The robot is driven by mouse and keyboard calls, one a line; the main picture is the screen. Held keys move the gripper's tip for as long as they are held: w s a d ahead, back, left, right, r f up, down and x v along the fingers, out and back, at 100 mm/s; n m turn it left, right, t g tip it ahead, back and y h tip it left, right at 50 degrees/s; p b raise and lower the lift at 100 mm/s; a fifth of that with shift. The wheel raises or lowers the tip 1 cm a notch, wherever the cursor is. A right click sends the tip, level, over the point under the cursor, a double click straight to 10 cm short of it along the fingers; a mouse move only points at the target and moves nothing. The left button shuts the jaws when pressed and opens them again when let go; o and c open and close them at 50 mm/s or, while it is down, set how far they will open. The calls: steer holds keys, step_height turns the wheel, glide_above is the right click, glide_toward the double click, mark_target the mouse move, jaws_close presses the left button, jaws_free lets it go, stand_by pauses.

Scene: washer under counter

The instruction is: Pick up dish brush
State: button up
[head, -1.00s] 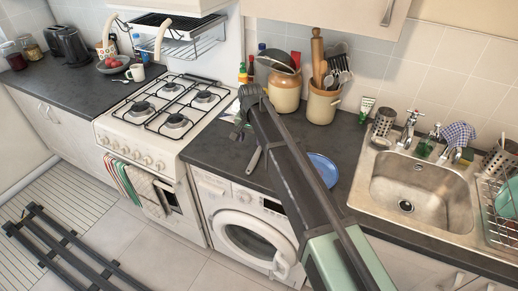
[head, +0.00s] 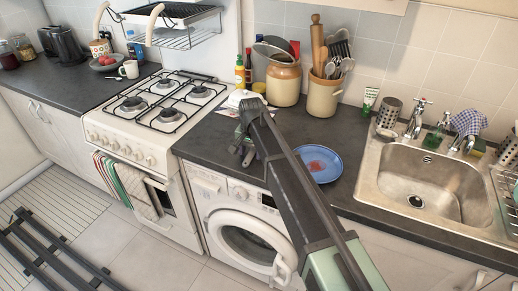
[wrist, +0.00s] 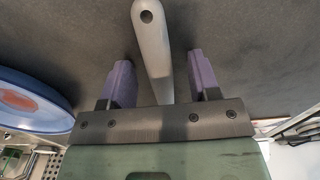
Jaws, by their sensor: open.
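The dish brush shows only as a pale grey handle with a hole at its end (wrist: 151,35) in the wrist view. It lies over the dark counter. My gripper (wrist: 158,62) is open, with one purple finger on each side of the handle and gaps to both. The brush's other end is hidden behind my gripper's body. In the head view my gripper (head: 243,152) is low over the counter above the washer, and I cannot make out the brush there.
A blue plate with a reddish centre (head: 319,164) lies to the right of my gripper. Two crocks (head: 283,84), one holding utensils (head: 323,97), stand behind. The stove (head: 150,118) is left, the sink (head: 425,183) right. The counter's front edge is close.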

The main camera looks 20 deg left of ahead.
steer(key=shift+f, duration=0.1)
steer(key=c, duration=1)
steer(key=shift+p, duration=0.35)
